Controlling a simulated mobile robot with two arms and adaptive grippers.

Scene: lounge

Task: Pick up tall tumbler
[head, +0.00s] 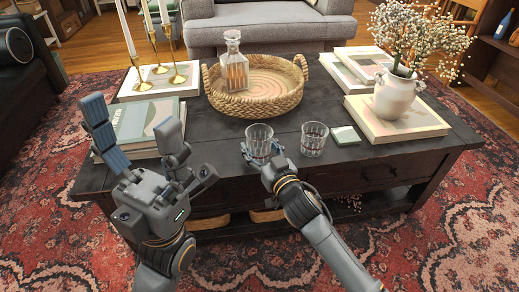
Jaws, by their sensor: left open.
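Two clear glass tumblers stand on the dark coffee table (215,150). One tumbler (259,136) is near the front edge; the other tumbler (313,139) stands just to its right. They look close in height, so I cannot tell which is the tall one. My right gripper (262,153) is at the lower front of the left-hand tumbler, with fingers on either side of it; whether they grip it is unclear. My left gripper (132,114) is open and empty, fingers spread and pointing up, in front of the books at the table's left.
A woven tray (232,105) with a glass decanter (234,66) is behind the tumblers. A green coaster (345,136) lies right of them. Books (140,122) and candlesticks (178,73) stand left; a white flower vase (397,97) on books stands right.

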